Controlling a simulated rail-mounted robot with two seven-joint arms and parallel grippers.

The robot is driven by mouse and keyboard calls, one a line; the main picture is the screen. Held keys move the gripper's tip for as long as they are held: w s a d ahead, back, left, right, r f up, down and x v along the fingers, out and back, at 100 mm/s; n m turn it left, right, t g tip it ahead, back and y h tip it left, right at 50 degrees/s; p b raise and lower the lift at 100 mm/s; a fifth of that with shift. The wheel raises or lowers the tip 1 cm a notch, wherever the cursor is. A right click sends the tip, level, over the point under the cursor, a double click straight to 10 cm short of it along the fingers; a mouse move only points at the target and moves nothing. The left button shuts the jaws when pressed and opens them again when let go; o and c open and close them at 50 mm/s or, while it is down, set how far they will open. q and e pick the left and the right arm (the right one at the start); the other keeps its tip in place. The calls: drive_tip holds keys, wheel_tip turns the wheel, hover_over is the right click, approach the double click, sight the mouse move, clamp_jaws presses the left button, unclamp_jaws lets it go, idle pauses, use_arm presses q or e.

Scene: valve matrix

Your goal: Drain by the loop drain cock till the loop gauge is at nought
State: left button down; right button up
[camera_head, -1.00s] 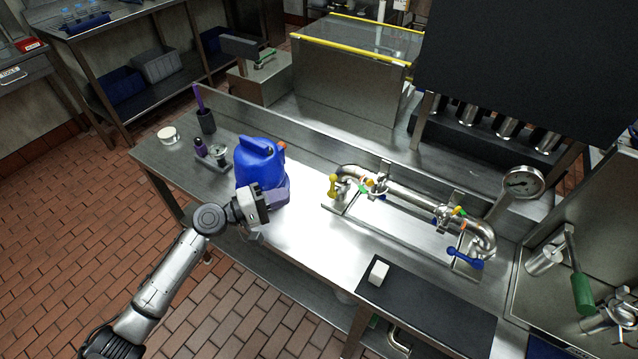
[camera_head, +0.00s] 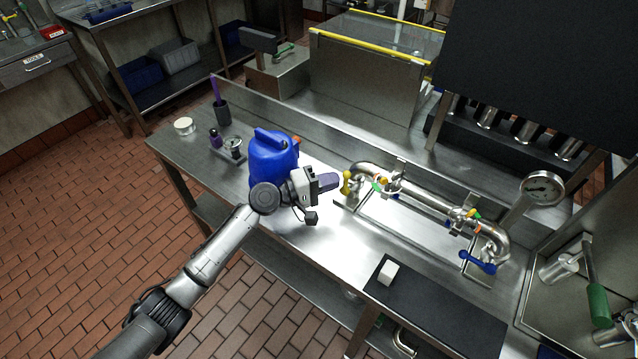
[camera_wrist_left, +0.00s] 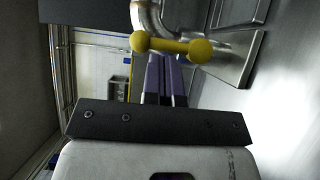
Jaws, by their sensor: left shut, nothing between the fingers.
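A steel pipe loop (camera_head: 425,195) lies along the bench, with small coloured valve handles. A yellow handle (camera_head: 347,183) is at its left end and a blue lever (camera_head: 478,262) at its right end; I cannot tell which is the drain cock. The round loop gauge (camera_head: 541,188) stands behind the right end; its reading is too small to tell. My left gripper (camera_head: 330,182) is shut and empty, just left of the yellow handle. In the left wrist view its purple fingertips (camera_wrist_left: 165,75) point at the yellow T-shaped handle (camera_wrist_left: 172,47); contact is unclear. My right gripper is out of view.
A blue jug (camera_head: 272,158) stands close behind my left wrist. A white block (camera_head: 388,272) lies on a black mat (camera_head: 430,305) at the front. A dark panel (camera_head: 530,70) hangs at the back right.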

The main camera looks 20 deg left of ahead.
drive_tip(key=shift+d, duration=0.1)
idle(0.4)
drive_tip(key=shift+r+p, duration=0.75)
